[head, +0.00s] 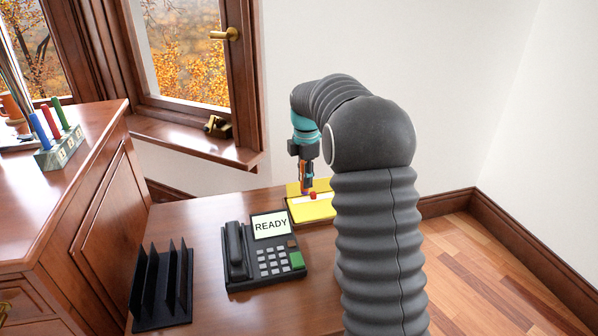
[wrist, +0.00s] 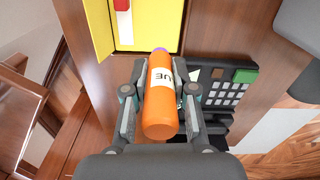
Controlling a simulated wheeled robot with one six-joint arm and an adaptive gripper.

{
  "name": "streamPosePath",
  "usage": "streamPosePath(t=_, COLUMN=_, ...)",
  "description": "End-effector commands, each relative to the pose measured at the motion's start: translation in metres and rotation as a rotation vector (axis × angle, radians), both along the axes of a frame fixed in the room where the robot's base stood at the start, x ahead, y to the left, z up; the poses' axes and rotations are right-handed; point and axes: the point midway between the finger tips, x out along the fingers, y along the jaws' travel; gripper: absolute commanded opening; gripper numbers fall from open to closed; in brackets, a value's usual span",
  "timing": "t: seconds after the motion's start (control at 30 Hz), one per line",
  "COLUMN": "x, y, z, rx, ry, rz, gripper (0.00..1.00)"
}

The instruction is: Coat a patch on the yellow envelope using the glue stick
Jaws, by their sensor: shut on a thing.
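The yellow envelope (head: 318,212) lies on the desk beyond the phone, partly hidden by my arm. It also shows at the top of the wrist view (wrist: 157,28), with a white strip (wrist: 124,32) and a red spot (wrist: 122,5) on it. My gripper (head: 306,183) is shut on the orange glue stick (wrist: 163,110), which has a white label and a purple tip (wrist: 160,50). In the head view the stick points down over the envelope. In the wrist view the tip overlaps the envelope's near edge. I cannot tell whether it touches.
A desk phone (head: 264,257) with a READY screen stands in front of the envelope. A black file rack (head: 163,290) is at the front left. A wooden cabinet (head: 95,190) with a marker holder (head: 60,150) stands at left. A window (head: 185,60) is behind.

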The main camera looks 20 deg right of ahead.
Motion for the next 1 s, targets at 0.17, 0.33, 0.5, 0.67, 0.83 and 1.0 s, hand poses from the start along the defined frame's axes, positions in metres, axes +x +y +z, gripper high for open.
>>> streamPosePath(t=0.17, x=-0.001, y=-0.007, z=-0.012, rx=0.000, ry=0.002, rz=-0.010, gripper=0.00)
streamPosePath(t=0.33, x=-0.001, y=-0.007, z=-0.027, rx=0.000, ry=0.002, rz=-0.011, gripper=0.00)
streamPosePath(t=0.5, x=-0.001, y=-0.007, z=-0.042, rx=0.000, ry=0.002, rz=-0.010, gripper=0.00)
streamPosePath(t=0.67, x=-0.001, y=-0.007, z=-0.059, rx=0.000, ry=0.001, rz=-0.010, gripper=0.00)
streamPosePath(t=0.83, x=-0.001, y=-0.008, z=-0.076, rx=0.000, ry=0.001, rz=-0.011, gripper=0.00)
streamPosePath(t=1.0, x=-0.001, y=-0.021, z=-0.076, rx=0.000, ry=0.000, rz=-0.010, gripper=0.00)
